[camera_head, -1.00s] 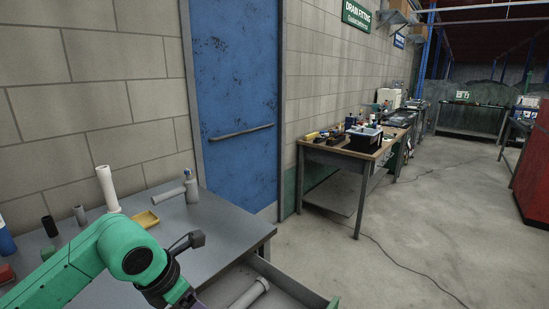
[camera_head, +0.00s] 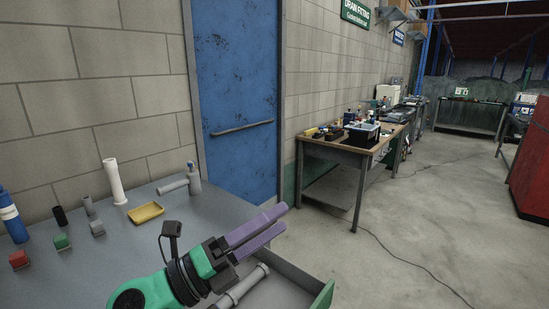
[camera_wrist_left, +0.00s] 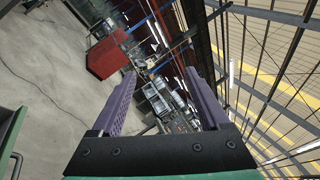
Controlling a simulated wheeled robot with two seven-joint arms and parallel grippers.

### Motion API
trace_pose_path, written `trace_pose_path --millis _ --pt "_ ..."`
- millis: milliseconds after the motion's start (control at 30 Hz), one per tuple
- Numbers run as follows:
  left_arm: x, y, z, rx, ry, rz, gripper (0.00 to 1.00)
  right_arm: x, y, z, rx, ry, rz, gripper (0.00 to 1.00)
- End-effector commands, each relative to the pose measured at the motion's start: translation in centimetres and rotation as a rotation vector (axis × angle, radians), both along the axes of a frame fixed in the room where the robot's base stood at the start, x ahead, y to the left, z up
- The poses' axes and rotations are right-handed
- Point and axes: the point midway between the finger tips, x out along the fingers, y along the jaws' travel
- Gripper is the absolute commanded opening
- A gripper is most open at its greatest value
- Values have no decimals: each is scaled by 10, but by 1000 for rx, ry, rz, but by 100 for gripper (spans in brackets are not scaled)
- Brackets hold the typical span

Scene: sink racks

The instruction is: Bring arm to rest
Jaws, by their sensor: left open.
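My left gripper (camera_head: 278,224) has two purple fingers and sits on a green arm that comes in from the bottom left in the head view. The fingers are parallel with a gap between them, and nothing is held. It is raised over the front right part of the grey table (camera_head: 135,268) and the open drawer (camera_head: 290,292). In the left wrist view, the open gripper (camera_wrist_left: 165,88) frames the distant room, tilted. My right gripper is not in view.
A white pipe (camera_head: 115,182), a yellow tray (camera_head: 146,212), a grey pipe fitting (camera_head: 175,187) and a blue bottle (camera_head: 12,217) stand or lie on the table. A grey pipe (camera_head: 240,287) lies in the drawer. A wooden workbench (camera_head: 335,149) stands beyond, with clear floor to its right.

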Motion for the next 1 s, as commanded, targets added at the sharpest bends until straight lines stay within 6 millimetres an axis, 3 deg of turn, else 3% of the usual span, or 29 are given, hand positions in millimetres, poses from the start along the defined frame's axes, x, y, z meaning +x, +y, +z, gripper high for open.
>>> trace_pose_path --millis 67,133,233,333,400,500,600,700,867,1000 --pt "32 54 10 -358 215 176 78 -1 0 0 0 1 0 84" --pt "59 112 -13 -621 432 358 78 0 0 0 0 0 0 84" --pt "75 176 -82 -881 736 600 78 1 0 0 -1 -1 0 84" --pt "62 217 -165 -1048 1033 824 78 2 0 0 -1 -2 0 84" --pt "41 231 -216 -1119 1218 958 78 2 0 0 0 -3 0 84" --pt "6 239 -273 -1173 1441 1112 78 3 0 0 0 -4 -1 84" --pt "-32 239 -315 -1193 1631 1234 78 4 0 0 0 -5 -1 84" --pt "-70 235 -346 -1192 1802 1339 78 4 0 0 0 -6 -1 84" --pt "-131 223 -380 -1154 2056 1483 78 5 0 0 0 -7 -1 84" --pt "-123 221 -440 -1132 2075 1512 78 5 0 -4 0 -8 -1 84"
